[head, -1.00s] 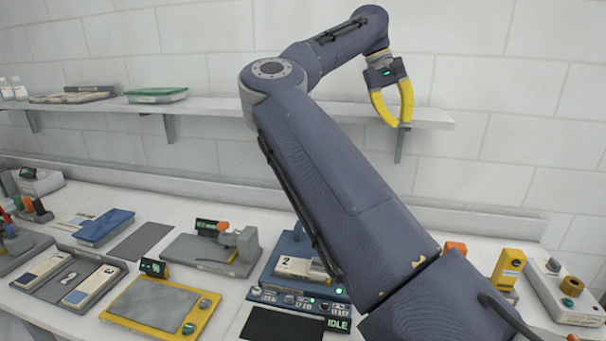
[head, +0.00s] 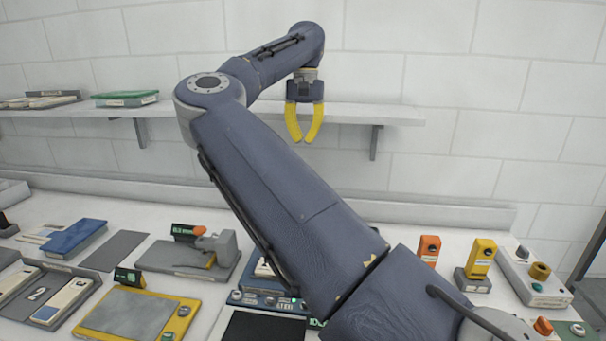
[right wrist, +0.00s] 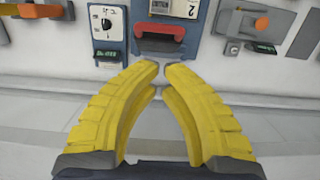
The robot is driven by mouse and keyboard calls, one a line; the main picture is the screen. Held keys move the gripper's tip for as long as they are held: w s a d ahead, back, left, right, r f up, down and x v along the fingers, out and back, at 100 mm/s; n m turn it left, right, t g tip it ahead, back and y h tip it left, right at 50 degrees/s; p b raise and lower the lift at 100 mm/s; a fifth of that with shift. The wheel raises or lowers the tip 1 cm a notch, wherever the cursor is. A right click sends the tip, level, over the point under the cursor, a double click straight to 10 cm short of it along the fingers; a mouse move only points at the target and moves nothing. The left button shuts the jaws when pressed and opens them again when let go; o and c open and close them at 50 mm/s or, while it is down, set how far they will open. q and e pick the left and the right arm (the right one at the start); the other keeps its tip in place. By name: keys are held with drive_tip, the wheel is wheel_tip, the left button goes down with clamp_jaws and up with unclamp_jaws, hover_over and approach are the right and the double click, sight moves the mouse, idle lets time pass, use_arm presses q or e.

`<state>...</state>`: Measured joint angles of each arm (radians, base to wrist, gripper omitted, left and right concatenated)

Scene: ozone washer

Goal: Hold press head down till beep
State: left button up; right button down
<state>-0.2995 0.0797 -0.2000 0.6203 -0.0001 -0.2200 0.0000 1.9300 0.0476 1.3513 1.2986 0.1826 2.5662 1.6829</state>
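A grey bench device (head: 197,257) with an orange knob (head: 199,230) on a hinged arm stands left of my right arm in the head view; it looks like a press, but I cannot tell for sure. At the right edge of the right wrist view an orange part (right wrist: 262,22) shows on a grey device. My right gripper (head: 303,139) hangs high by the wall shelf, well above the bench, empty, its yellow fingertips nearly meeting. In the right wrist view the gripper (right wrist: 160,68) has nothing between its fingers. My left gripper is not in view.
A blue station (right wrist: 150,45) with a red bar lies beyond the fingertips in the wrist view; my right arm partly hides it in the head view. A yellow-framed plate (head: 135,312), orange block (head: 429,248) and yellow block (head: 481,258) stand on the bench. The wall shelf (head: 370,113) is behind my gripper.

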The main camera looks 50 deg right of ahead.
drive_tip(key=shift+s+a+f, duration=0.1)
drive_tip(key=shift+a+f, duration=0.05)
drive_tip(key=shift+f, duration=1.5)
drive_tip(key=shift+s+a+f, duration=0.15)
drive_tip(key=shift+a+f, duration=0.05)
drive_tip(key=shift+f, duration=1.45)
drive_tip(key=shift+s+a+f, duration=0.1)
drive_tip(key=shift+a+f, duration=0.05)
drive_tip(key=shift+f, duration=1.5)
